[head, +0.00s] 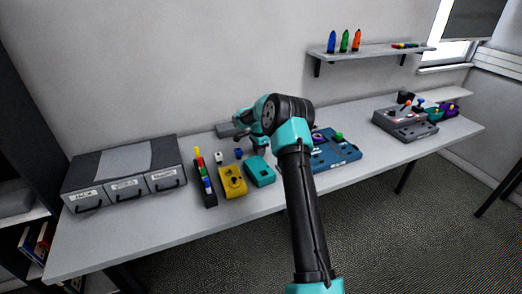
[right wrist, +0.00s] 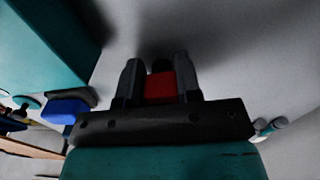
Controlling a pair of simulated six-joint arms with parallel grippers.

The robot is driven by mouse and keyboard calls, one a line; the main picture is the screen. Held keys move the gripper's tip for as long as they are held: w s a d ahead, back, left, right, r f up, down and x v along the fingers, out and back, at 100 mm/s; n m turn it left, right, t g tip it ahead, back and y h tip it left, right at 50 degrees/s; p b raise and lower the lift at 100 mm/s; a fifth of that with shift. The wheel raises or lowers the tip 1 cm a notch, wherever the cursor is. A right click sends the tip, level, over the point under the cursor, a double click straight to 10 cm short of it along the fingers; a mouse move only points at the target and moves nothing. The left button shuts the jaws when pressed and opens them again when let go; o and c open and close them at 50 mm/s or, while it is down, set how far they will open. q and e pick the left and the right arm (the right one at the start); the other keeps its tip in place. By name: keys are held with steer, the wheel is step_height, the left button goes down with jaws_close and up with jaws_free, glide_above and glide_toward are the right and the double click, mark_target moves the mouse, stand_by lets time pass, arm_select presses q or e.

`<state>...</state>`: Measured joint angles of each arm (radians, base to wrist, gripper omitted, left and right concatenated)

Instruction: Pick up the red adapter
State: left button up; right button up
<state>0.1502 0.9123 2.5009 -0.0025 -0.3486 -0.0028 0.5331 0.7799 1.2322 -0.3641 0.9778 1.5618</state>
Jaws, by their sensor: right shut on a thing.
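The red adapter (right wrist: 160,88) shows in the right wrist view as a small red block between the two grey fingers of my right gripper (right wrist: 158,76). The fingers are shut on its sides. In the head view my right arm reaches over the table and its wrist (head: 254,122) is bent down near the back, behind the teal box (head: 260,171). The adapter and the fingertips cannot be made out there. I cannot tell whether the adapter touches the tabletop. My left gripper is in neither view.
A grey drawer cabinet (head: 125,172) stands at the left. A dark strip with coloured plugs (head: 206,185) and a yellow box (head: 232,182) lie left of the teal box. A blue panel (head: 337,153) lies to the right. A small blue block (right wrist: 67,111) is near my right gripper.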

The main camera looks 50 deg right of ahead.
steer(key=shift+c, duration=0.8)
step_height(320, 180, up, 10)
steer(key=shift+r, duration=0.1)
stand_by(0.3)
